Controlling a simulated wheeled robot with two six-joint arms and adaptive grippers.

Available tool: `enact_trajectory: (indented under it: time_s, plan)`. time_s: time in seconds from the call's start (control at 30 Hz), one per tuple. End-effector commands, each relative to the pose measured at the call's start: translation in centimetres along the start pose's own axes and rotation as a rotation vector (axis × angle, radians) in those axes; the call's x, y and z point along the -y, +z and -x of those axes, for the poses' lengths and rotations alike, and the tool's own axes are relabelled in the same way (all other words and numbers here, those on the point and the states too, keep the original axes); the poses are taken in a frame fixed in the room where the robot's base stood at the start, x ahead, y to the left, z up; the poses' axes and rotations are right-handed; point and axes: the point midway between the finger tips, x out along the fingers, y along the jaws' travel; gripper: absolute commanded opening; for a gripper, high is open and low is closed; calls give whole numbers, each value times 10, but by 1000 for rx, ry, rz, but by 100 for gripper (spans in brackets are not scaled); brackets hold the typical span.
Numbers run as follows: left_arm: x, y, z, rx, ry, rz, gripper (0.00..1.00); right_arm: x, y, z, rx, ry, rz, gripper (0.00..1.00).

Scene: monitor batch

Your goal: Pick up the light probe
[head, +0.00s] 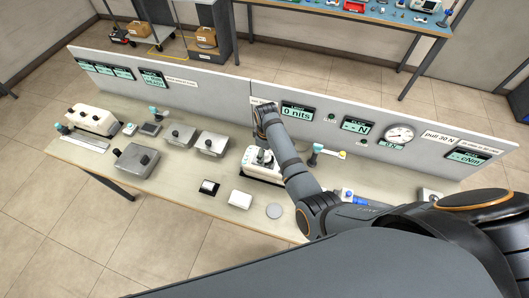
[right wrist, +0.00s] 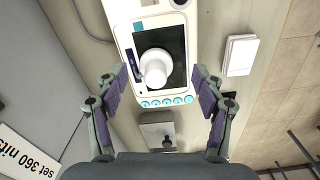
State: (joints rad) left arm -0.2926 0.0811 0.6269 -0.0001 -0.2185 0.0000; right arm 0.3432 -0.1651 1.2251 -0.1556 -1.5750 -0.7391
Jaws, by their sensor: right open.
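The light probe (right wrist: 153,68) is a white, round-headed piece on the dark screen of a white device (right wrist: 150,17) in the right wrist view. In the head view, the white device (head: 250,168) stands on the bench near the middle, partly covered by my right arm. My right gripper (right wrist: 160,88) is open, with its purple-padded fingers on either side of the device's lower part. The probe lies just beyond the fingertips in the picture, and nothing is between the pads. I cannot tell the height gap. My left gripper is not in view.
An upright panel (head: 205,88) with displays, one reading "0 nits" (head: 297,112), runs behind the bench. A white block (head: 240,199), a black-and-white item (head: 209,187) and a grey disc (head: 274,211) lie in front. Grey devices with knobs (head: 211,143) stand to the left.

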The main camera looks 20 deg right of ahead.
Motion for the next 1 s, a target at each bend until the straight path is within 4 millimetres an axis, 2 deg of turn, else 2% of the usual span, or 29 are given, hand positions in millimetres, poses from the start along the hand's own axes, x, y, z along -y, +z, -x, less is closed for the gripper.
enact_trajectory:
  time_s: [0.1, 0.3, 0.43, 0.63, 0.8, 1.0]
  plan:
    - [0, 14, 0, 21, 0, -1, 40, 4, 5, -10, -1, 1, 1, 69]
    - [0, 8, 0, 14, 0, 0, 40, 4, 6, -11, -2, 2, 2, 69]
    - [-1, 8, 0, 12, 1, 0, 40, 4, 5, -11, -2, 2, 2, 52]
    - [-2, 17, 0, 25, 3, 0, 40, 4, 5, -11, -2, 2, 2, 25]
    - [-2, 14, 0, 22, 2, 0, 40, 5, 6, -11, -1, 1, 2, 2]
    - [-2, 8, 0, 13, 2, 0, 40, 6, 6, -12, 1, -2, 2, 0]
